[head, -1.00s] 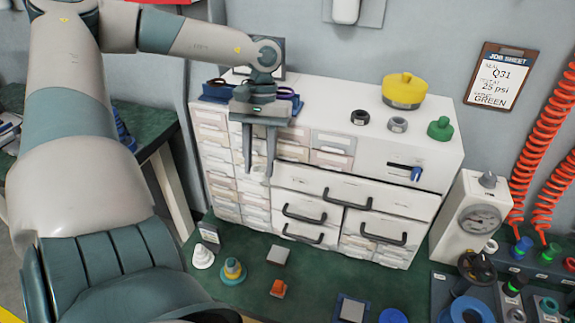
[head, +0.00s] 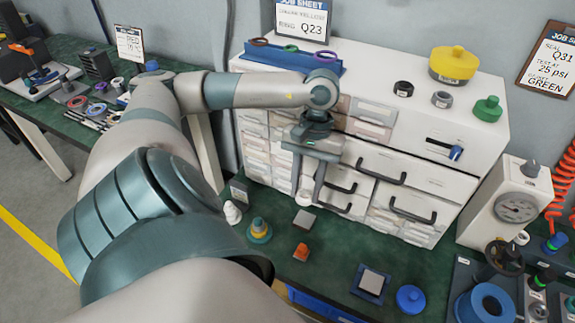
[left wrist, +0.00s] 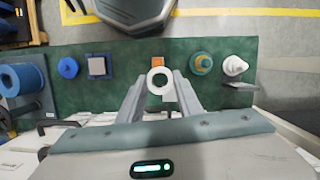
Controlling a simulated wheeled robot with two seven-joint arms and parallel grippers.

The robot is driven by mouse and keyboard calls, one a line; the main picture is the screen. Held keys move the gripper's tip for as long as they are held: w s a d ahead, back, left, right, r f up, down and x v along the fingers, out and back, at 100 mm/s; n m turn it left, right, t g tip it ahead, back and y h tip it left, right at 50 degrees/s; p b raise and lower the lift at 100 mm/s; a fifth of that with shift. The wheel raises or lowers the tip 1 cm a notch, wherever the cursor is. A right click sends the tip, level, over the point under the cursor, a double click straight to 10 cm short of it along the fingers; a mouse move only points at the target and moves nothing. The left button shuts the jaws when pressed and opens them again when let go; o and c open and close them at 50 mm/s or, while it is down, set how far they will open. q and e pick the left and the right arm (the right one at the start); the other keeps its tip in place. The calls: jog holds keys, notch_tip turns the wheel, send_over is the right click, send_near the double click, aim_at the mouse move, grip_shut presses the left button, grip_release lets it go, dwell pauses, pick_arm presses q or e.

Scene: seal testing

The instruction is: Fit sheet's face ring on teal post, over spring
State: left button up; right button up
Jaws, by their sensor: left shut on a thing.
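My left gripper (head: 306,196) is shut on a white ring (head: 305,182), in front of the cabinet drawers and above the green bench. The left wrist view shows the ring (left wrist: 151,84) face-on between the fingertips (left wrist: 160,88), its hole open. The teal post (head: 260,231), with a yellow band around it, stands upright on the bench, left of and below the gripper. It also shows in the left wrist view (left wrist: 201,64), right of the ring and apart from it. The spring is too small to make out clearly. A job sheet (head: 302,20) reads Q23. My right gripper is out of view.
A white stepped cone (head: 232,213) stands close left of the post. A grey square block (head: 304,221) and an orange piece (head: 301,252) lie right of it. A blue-framed pad (head: 371,283) and blue disc (head: 411,299) are further right. The white cabinet (head: 480,140) stands behind.

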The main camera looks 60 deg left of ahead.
pick_arm(q)
jog(key=w+d+r+m+y, duration=0.1)
jog(key=w+d+r+m, duration=0.1)
jog(key=d, duration=0.8)
jog(key=w+d+r+m, duration=0.2)
jog(key=w+d+m, duration=0.3)
jog(key=d, duration=0.5)
jog(key=shift+w+r+g+y, duration=0.2)
jog(key=shift+w+g+y, duration=0.2)
jog(key=shift+w, duration=0.15)
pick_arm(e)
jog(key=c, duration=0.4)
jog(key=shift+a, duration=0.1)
